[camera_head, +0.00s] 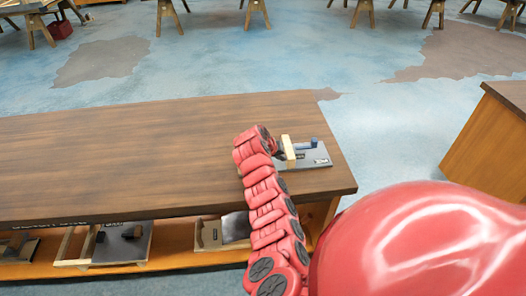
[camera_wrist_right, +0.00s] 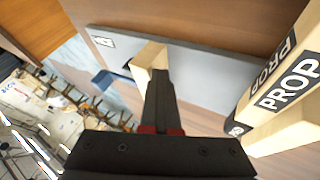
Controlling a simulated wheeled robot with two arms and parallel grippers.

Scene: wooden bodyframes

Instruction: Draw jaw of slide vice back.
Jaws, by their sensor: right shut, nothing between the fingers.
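The slide vice lies at the right end of the bench in the head view, with a grey base plate (camera_head: 319,158), an upright pale wooden jaw (camera_head: 288,150) and a blue part (camera_head: 306,144) to its right. My right gripper (camera_head: 277,148) is at the left side of the jaw, partly hidden by my red arm. In the right wrist view its black fingers (camera_wrist_right: 160,80) are shut and empty, with the tips right by a pale wooden block (camera_wrist_right: 148,60) over the grey plate (camera_wrist_right: 205,62). I cannot tell if they touch. My left gripper is out of view.
The brown bench top (camera_head: 110,150) is clear to the left. Other fixtures (camera_head: 122,243) sit on a shelf under it. A wooden block marked PROP (camera_wrist_right: 285,90) is close beside the fingers in the wrist view. Another wooden bench (camera_head: 490,140) stands at the right.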

